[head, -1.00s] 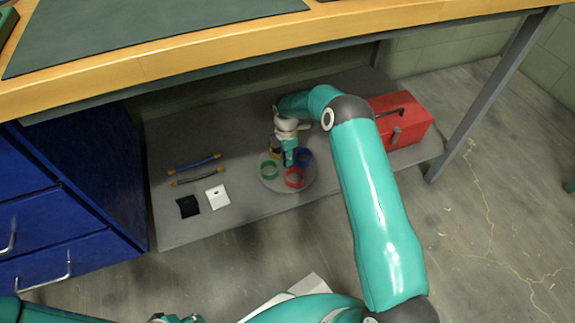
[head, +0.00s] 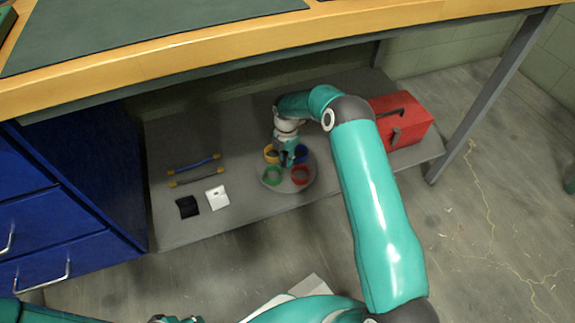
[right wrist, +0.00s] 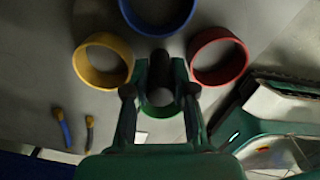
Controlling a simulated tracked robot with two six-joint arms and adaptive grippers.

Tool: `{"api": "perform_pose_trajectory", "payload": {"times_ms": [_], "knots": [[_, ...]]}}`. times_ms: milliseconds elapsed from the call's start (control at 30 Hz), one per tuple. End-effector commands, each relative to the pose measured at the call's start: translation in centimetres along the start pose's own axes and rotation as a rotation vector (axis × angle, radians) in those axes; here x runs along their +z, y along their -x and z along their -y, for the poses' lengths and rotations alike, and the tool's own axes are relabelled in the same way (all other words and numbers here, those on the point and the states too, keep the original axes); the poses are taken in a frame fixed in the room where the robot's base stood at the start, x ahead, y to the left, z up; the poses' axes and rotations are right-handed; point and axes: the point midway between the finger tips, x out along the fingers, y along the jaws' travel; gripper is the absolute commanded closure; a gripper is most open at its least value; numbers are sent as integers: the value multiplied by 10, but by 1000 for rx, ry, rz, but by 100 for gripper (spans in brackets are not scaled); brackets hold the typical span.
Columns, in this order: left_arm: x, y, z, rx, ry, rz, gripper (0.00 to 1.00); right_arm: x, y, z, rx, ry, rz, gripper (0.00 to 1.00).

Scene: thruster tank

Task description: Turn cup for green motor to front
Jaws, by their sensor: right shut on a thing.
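A round grey turntable (head: 286,188) on the low shelf carries four ring-like cups. The green cup (head: 272,175) is at its front left and the red cup (head: 300,175) at its front right. The yellow cup (head: 271,154) is at the back left and the blue cup (head: 301,153) at the back right. My right gripper (head: 287,162) points down at the turntable's middle, between the cups, shut on the dark centre knob (right wrist: 160,62). The green cup shows partly behind the fingers in the right wrist view (right wrist: 158,111). My left gripper (head: 175,319) is cut off at the bottom edge.
A red toolbox (head: 400,120) stands right of the turntable. Left of it lie a blue strip (head: 194,163), a grey strip (head: 196,176), a black square (head: 187,207) and a white square (head: 217,197). The wooden bench top (head: 200,45) overhangs the shelf.

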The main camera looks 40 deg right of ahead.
Motion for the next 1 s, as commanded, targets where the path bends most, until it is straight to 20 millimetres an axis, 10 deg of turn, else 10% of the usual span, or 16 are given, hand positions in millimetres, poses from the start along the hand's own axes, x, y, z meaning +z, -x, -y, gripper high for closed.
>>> {"api": "perform_pose_trajectory", "payload": {"times_ms": [867, 900, 1000], "knots": [[0, -2, 1, 0, 0, 0, 60, 1, 0, 0, 0, 361, 3, 100], [0, -2, 1, 0, 0, 0, 60, 1, 0, 0, 0, 361, 3, 69], [0, -2, 1, 0, 0, 0, 60, 1, 0, 0, 0, 361, 2, 56]]}}
